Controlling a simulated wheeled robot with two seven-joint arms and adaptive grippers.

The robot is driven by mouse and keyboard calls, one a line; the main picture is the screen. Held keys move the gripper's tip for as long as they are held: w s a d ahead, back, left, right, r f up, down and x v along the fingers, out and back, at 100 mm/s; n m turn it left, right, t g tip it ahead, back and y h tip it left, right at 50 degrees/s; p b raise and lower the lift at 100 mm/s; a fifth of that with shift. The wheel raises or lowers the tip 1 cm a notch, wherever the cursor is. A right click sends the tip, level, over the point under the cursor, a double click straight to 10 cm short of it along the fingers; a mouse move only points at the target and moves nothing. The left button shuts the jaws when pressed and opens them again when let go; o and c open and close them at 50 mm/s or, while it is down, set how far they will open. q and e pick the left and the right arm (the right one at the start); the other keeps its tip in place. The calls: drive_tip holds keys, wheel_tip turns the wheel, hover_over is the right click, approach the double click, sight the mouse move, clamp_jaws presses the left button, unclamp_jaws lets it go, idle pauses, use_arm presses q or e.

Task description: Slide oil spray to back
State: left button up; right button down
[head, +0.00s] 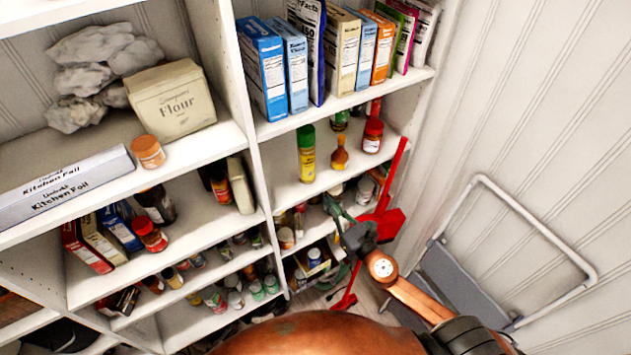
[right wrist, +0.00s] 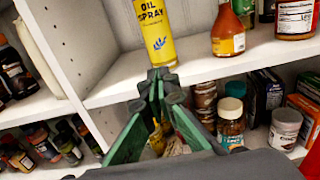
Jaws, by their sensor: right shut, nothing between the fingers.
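The oil spray (head: 306,153) is a yellow can with a green top, upright near the front left of a middle shelf (head: 281,181) in the right-hand bay. Its lower part shows in the right wrist view (right wrist: 156,33), with the lettering facing me. My right gripper (head: 331,203) is below and to the right of the can in the head view. In the right wrist view its green-and-grey fingers (right wrist: 158,78) are shut with nothing between them. The tips overlap the shelf front just below the can's base. Whether they touch the can I cannot tell. My left gripper is not in view.
An orange sauce bottle (head: 340,154) and a red-lidded jar (head: 372,135) stand right of the can. The upright divider (head: 243,110) is on its left.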

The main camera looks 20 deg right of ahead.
sight(311, 178)
drive_tip(key=w, duration=0.3)
drive_tip(key=w+p, duration=0.1)
drive_tip(key=w, duration=0.1)
drive_tip(key=w+a, duration=0.1)
drive_tip(key=w, duration=0.2)
drive_tip(key=shift+w+p, duration=0.3)
drive_tip(key=shift+w+a, duration=0.1)
drive_tip(key=shift+w, duration=0.2)
